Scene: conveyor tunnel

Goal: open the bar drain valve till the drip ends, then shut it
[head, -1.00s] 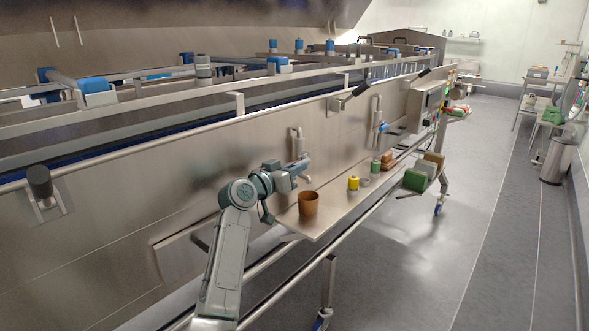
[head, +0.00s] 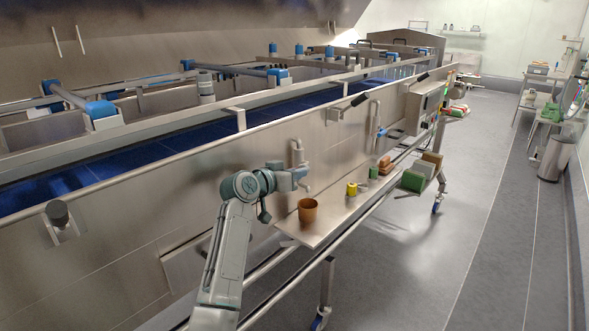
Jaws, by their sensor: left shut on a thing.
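The drain valve (head: 297,147) is a grey upright pipe on the steel side wall, with a short spout (head: 307,188) pointing down. My left gripper (head: 303,173) is at the valve, just below the pipe's upper part. It is shut on the valve's handle, which its jaws mostly hide. A brown cup (head: 308,211) stands upright on the steel shelf (head: 322,227) under the spout. I cannot make out any drip at this size. My right gripper is not in view.
A yellow item (head: 352,189), a green item (head: 374,171) and brown blocks (head: 385,163) stand further along the shelf. A second pipe fitting with a blue part (head: 380,131) is on the wall to the right. The floor (head: 480,220) at right is clear.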

